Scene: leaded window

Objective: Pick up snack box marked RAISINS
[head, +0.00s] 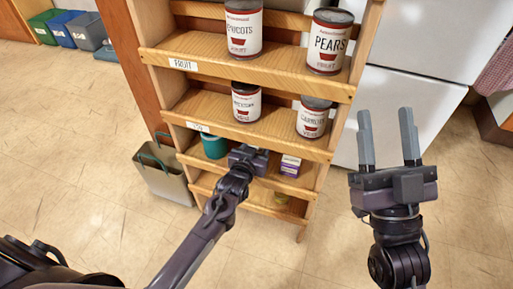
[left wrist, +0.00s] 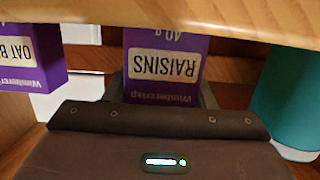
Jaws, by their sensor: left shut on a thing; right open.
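The purple snack box marked RAISINS (left wrist: 166,65) shows upside down in the left wrist view, between the fingers of my left gripper (left wrist: 163,88). The left gripper is shut on it, inside the third shelf level of the wooden rack. In the head view the left gripper (head: 249,156) hides the box. A purple box marked OAT B... (left wrist: 30,66) stands beside it, and also shows in the head view (head: 290,166). My right gripper (head: 386,135) is open and empty, right of the rack.
A teal container (head: 214,146) is left of the left gripper; it also shows in the left wrist view (left wrist: 292,100). Shelf wood (left wrist: 200,12) runs close across the wrist view. Cans of pears (head: 328,40) and apricots (head: 243,28) stand above. A grey bin (head: 165,175) is at left.

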